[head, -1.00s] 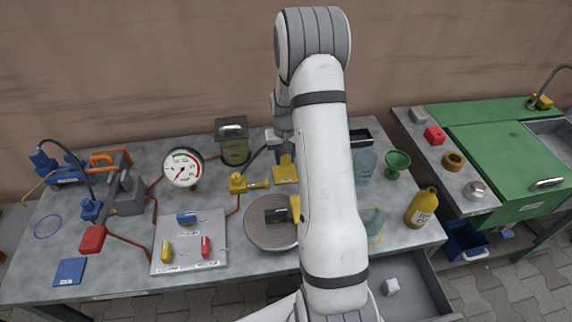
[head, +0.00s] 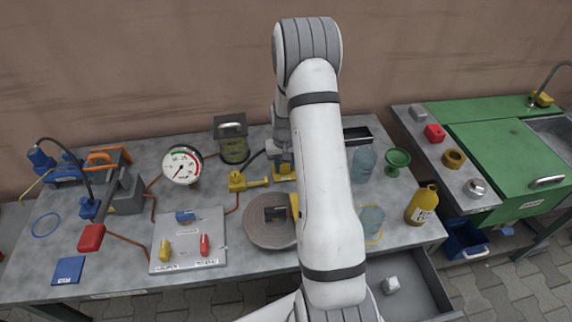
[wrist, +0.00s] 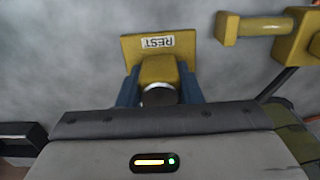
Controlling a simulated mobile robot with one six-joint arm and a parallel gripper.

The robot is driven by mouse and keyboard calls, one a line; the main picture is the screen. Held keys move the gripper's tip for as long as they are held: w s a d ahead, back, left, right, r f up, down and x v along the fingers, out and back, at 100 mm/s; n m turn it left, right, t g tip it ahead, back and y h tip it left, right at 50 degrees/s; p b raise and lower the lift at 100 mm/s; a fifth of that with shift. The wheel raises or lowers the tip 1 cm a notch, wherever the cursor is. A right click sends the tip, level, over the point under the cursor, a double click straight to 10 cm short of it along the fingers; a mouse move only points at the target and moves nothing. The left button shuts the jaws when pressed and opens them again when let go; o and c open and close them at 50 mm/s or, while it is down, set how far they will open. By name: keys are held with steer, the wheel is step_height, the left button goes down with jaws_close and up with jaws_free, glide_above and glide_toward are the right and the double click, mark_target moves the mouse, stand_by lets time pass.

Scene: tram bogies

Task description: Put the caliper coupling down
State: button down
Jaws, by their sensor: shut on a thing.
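My gripper (wrist: 159,82) points down, with its blue fingers on both sides of the caliper coupling (wrist: 158,95), a piece with a round metal end. In the wrist view, the yellow rest (wrist: 131,50), with a plate labelled REST, is right at the fingertips. A yellow block shows between the fingers; I cannot tell whether it belongs to the rest or the coupling, nor whether the coupling touches the rest. In the head view, my gripper is at the rest (head: 285,174), partly hidden by my arm. A dark hose (head: 257,158) runs from the yellow fitting (head: 238,181) towards my gripper.
The yellow fitting also shows in the wrist view (wrist: 252,27). A round grey disc (head: 262,232) lies in front. A glass jar (head: 363,163) and green funnel (head: 397,160) stand right.

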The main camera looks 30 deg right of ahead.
steer(key=c, duration=1)
jaws_free()
steer(key=shift+r+p, duration=0.55)
steer(key=shift+r, duration=0.05)
steer(key=s+a+r, duration=0.2)
steer(key=r, duration=0.7)
steer(key=s+a+r, duration=0.2)
steer(key=a+r, duration=0.1)
steer(key=r, duration=0.7)
steer(key=s+a+r+n+t, duration=0.1)
steer(key=s+a+r, duration=0.1)
steer(key=s, duration=0.5)
steer(key=s+a+r+n+t, duration=0.1)
steer(key=s+a+r, duration=0.2)
steer(key=s+a, duration=0.2)
steer(key=s+a+r+n+b, duration=0.1)
steer(key=s+a+r, duration=0.1)
steer(key=s, duration=0.8)
steer(key=shift+s+a+r+t, duration=0.15)
steer(key=shift+a+r+t, duration=0.25)
steer(key=shift+a, duration=0.35)
